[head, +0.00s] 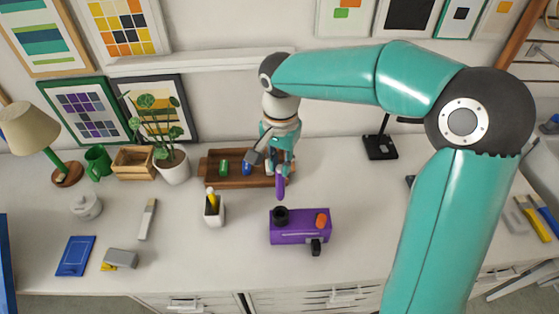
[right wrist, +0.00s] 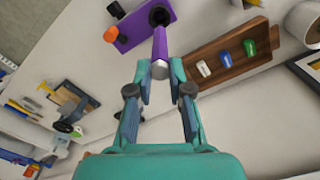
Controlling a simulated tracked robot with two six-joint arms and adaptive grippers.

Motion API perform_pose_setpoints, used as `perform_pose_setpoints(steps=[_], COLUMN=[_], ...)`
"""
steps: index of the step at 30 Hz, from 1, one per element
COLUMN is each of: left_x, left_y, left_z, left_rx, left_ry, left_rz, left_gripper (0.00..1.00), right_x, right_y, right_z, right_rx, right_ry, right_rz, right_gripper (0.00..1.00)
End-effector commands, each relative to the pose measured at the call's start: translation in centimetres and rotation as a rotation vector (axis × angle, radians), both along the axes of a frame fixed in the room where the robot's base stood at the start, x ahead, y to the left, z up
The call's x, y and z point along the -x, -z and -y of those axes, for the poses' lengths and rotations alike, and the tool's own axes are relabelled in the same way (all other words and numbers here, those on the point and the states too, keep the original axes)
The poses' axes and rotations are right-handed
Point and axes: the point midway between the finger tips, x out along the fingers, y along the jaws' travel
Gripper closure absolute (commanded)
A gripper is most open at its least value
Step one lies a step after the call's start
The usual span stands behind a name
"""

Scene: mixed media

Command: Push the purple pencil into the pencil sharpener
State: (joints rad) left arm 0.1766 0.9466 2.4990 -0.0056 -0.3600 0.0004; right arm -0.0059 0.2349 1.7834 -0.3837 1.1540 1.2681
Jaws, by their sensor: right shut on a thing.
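The purple pencil (head: 280,184) hangs from my right gripper (head: 279,165) in the head view, above the table between the wooden tray and the sharpener. The pencil also shows in the right wrist view (right wrist: 160,46), gripped between the fingertips of my right gripper (right wrist: 160,84). Its far end lines up in that view with the dark round opening of the purple pencil sharpener (right wrist: 132,28). In the head view the sharpener (head: 300,238) stands on the table below and a little right of the pencil, apart from it. My left gripper is not in view.
A wooden tray (head: 208,180) with a green and a blue item lies behind.

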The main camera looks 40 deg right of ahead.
Motion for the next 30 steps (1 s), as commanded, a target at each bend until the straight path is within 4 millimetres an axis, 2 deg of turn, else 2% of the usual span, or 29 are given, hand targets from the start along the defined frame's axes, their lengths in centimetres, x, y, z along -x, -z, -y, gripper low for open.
perform_pose_setpoints(steps=[8, 21, 30], left_x=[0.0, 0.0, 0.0], left_y=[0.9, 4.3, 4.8], left_z=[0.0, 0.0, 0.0], left_rx=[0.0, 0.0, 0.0], left_ry=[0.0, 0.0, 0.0], left_rz=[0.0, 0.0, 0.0], left_gripper=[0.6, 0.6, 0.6], right_x=[0.1, 0.1, 0.1], right_y=[1.0, 5.0, 5.7], right_z=[0.0, 0.1, 0.1], right_rx=[0.0, 0.0, 0.0], right_ry=[0.002, 0.004, 0.004], right_rz=[-0.001, -0.001, 0.0], right_gripper=[1.0, 1.0, 1.0])
